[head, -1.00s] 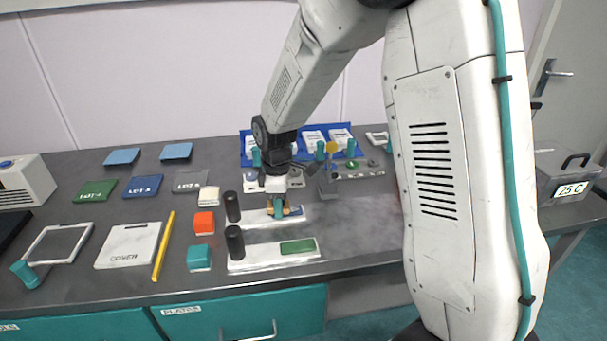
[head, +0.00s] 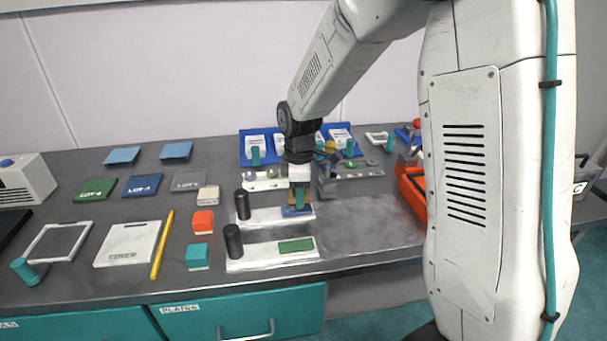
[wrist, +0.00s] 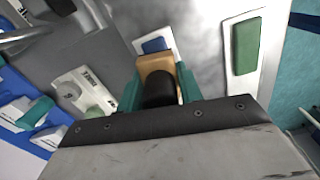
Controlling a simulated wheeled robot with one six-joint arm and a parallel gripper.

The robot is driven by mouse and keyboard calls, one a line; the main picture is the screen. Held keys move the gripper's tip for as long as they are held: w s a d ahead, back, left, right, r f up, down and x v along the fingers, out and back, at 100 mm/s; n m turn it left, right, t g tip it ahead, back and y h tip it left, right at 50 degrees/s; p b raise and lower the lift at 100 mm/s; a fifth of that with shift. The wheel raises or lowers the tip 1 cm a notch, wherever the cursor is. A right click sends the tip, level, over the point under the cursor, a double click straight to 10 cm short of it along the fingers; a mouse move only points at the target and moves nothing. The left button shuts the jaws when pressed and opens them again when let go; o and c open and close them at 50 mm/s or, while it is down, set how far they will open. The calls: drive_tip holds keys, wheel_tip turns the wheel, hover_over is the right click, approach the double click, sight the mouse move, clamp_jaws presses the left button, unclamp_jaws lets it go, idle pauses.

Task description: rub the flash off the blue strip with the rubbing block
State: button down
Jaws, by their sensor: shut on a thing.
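My gripper (head: 299,197) is shut on the rubbing block, a tan block with a black knob. The block (wrist: 157,65) sits between the teal fingers in the wrist view. The blue strip (head: 293,211) lies on the rear pale plate (head: 262,217), low under my gripper. In the wrist view the blue strip (wrist: 155,45) shows just past the block's edge, and the rest is hidden beneath the block. I cannot tell whether the block touches it. Any flash is too small to see.
A front plate (head: 240,265) carries a green strip (head: 296,246). Black posts (head: 233,241) stand at the plates' left ends. Red and teal blocks (head: 198,256) stand left of them. A blue rack (head: 245,136) is behind, and an orange-red box (head: 411,190) is right.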

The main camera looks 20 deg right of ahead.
drive_tip(key=shift+d+r, duration=0.2)
drive_tip(key=shift+r, duration=2.6)
